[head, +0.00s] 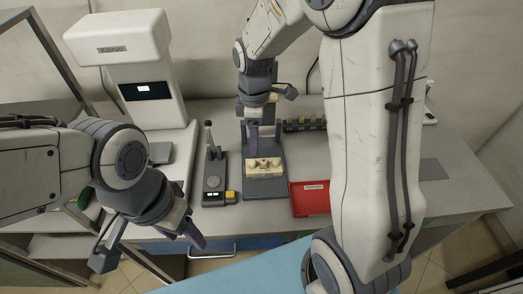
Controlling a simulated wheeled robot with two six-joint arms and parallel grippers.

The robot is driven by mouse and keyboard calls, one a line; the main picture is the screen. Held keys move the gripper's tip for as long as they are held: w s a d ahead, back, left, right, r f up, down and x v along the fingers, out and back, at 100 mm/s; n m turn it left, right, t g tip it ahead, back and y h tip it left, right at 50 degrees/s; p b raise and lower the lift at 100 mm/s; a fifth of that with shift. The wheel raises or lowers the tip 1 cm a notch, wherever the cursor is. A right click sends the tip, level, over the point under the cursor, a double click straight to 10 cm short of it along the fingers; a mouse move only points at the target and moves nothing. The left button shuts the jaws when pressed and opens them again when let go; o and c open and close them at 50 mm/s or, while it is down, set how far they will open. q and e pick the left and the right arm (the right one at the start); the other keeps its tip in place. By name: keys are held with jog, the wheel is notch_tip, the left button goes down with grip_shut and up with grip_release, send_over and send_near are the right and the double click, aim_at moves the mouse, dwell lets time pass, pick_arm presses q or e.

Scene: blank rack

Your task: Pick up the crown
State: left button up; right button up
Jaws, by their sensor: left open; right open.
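I cannot single out the crown with certainty. A cream block (265,172) with several small rounded pieces on top sits on a grey stand (264,190) in the middle of the counter; the pieces are too small to tell apart. My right gripper (266,128) is open above this block, with one dark finger pointing down close to the pieces. I cannot tell whether it touches them. My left gripper (150,249) is open and empty, low at the left in front of the counter's edge, well away from the block.
A red tray (310,201) lies right of the stand. A dark rack (303,125) is behind it. A small lever device (213,181) with a yellow block (231,197) stands left. A white machine with a screen (146,90) is at the back left. The counter's right end (450,190) is mostly bare.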

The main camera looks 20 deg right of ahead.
jog(key=w+d+f, duration=0.1)
jog(key=w+d, duration=0.1)
jog(key=d, duration=0.1)
jog(key=n, duration=0.1)
send_over(265, 160)
jog(key=f, duration=0.5)
jog(key=shift+a, duration=0.2)
jog(key=shift+s+d+f+p, duration=0.1)
jog(key=shift+f+p, duration=0.15)
jog(key=shift+f, duration=1.2)
jog(key=shift+d+f+p, duration=0.1)
jog(key=shift+f+p, duration=0.15)
jog(key=shift+f, duration=1.2)
grip_shut()
